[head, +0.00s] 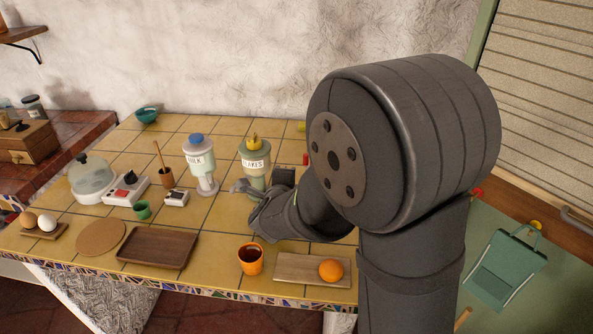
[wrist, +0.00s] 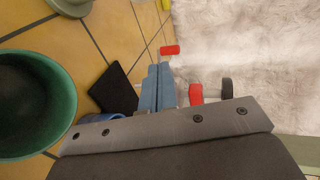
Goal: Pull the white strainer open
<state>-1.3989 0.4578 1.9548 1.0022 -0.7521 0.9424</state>
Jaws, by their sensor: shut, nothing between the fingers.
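I cannot pick out the white strainer with certainty; my arm covers the right part of the counter in the head view. In the wrist view a small pale part (wrist: 182,94) shows beside a red piece (wrist: 196,94), just right of my fingers, and may belong to it.
In the wrist view a green bowl (wrist: 35,105) is close on the left, with a dark flat block (wrist: 114,90) beside it. The milk dispenser (head: 200,160) stands left of my gripper. An orange cup (head: 250,259) and a board (head: 298,268) with an orange are near the front edge.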

